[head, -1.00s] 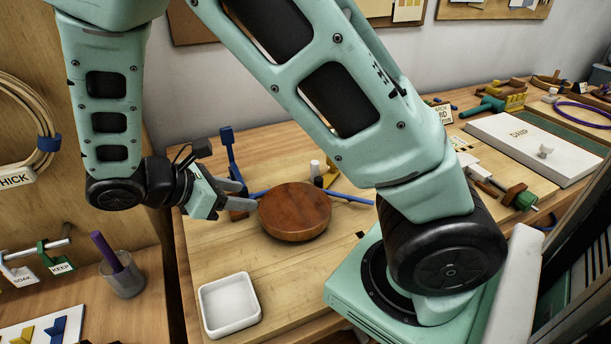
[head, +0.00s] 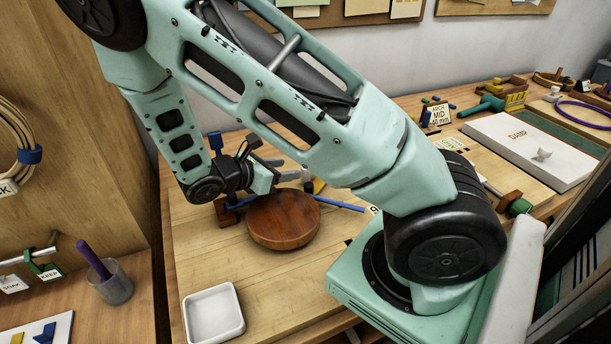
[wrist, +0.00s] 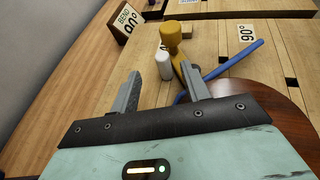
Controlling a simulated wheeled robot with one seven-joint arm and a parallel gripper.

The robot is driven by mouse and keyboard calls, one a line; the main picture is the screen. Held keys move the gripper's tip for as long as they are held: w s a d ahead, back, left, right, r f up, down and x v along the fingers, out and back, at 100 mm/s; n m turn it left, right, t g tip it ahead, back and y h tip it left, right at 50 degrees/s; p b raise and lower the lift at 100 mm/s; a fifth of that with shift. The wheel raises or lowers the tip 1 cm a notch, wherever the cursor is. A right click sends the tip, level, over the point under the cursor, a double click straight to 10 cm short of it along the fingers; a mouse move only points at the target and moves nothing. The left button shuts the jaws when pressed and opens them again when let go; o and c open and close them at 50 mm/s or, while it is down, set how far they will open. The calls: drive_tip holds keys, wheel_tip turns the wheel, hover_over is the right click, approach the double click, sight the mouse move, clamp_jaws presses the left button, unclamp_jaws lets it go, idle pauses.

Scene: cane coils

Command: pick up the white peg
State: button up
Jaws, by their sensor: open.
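The white peg (wrist: 164,66) stands upright in the wrist view, next to a yellow clamp-like piece (wrist: 178,48). It shows between and just beyond the fingertips of my gripper (wrist: 160,74), with a gap on both sides. My gripper is open and empty. In the head view my gripper (head: 301,176) is behind the round brown wooden disc (head: 284,220), pointing right. The peg cannot be made out there, behind my gripper and arm.
A blue rod (head: 345,207) lies on the bench beside the disc; it also runs close to the right finger in the wrist view (wrist: 235,60). A white square tray (head: 213,314) sits at the front left. Bare bench lies between tray and disc.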

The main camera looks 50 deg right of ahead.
sight(306, 179)
drive_tip(key=p+x, duration=0.1)
drive_tip(key=x, duration=0.3)
drive_tip(key=shift+s+d, duration=0.15)
drive_tip(key=shift+d+f, duration=0.2)
drive_tip(key=shift+d, duration=0.3)
clamp_jaws()
